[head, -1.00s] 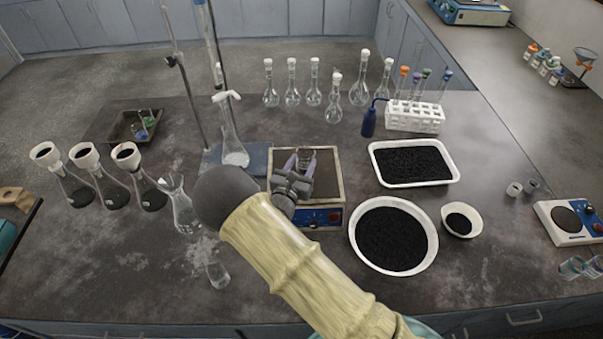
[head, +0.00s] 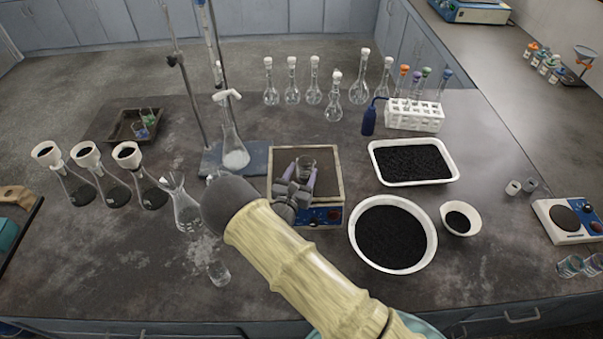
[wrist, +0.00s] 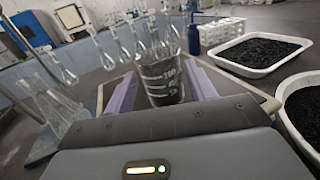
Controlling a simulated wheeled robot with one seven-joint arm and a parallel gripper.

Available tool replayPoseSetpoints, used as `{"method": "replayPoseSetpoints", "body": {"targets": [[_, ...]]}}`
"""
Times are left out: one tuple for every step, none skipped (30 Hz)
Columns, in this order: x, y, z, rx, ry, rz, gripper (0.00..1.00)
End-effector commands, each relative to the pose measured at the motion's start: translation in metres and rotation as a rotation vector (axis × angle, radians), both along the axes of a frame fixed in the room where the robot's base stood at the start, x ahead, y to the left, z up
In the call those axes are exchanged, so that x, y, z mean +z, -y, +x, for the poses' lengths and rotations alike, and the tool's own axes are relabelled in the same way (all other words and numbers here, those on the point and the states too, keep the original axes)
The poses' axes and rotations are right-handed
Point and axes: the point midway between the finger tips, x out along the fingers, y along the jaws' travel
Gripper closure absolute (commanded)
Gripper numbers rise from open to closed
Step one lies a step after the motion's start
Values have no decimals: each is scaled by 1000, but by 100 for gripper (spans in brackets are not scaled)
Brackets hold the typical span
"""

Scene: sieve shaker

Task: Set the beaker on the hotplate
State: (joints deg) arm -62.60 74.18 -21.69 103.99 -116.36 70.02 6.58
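The beaker (head: 306,167) is a small clear glass with white graduation marks, and it looks upright. In the wrist view the beaker (wrist: 162,82) stands between the two purple fingers. The hotplate (head: 326,160) is a boxy unit with a light-edged dark top and a blue front panel with knobs. My gripper (head: 301,172) is over its top, with a finger along each side of the beaker; the fingertips appear to touch the glass. The beaker is over the middle of the plate, at or very near its surface; I cannot tell whether its base touches.
A stand with a clamped flask (head: 233,150) is close on the left. A rectangular tray (head: 455,178) and round bowl (head: 432,255) of black grains are on the right. Several flasks stand behind. A small glass (head: 219,273) stands at the front left.

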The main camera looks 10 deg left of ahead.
Motion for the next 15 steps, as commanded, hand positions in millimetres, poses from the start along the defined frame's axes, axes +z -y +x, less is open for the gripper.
{"method": "replayPoseSetpoints", "body": {"targets": [[0, 0, 0, 0, 0, 0, 34], [0, 0, 0, 0, 0, 0, 34], [0, 0, 0, 0, 0, 0, 34], [0, 0, 0, 0, 0, 0, 34], [0, 0, 0, 0, 0, 0, 34], [0, 0, 0, 0, 0, 0, 34], [1, 0, 0, 0, 0, 0, 34], [1, 0, 0, 0, 0, 0, 34], [1, 0, 0, 0, 0, 0, 34], [1, 0, 0, 0, 0, 0, 34], [2, 0, 0, 0, 0, 0, 34], [4, 0, 0, 0, 0, 0, 34], [6, 0, 0, 0, 0, 1, 34], [3, -1, -3, 2, 0, 0, 34], [2, -2, -7, 2, 0, 0, 34]]}}
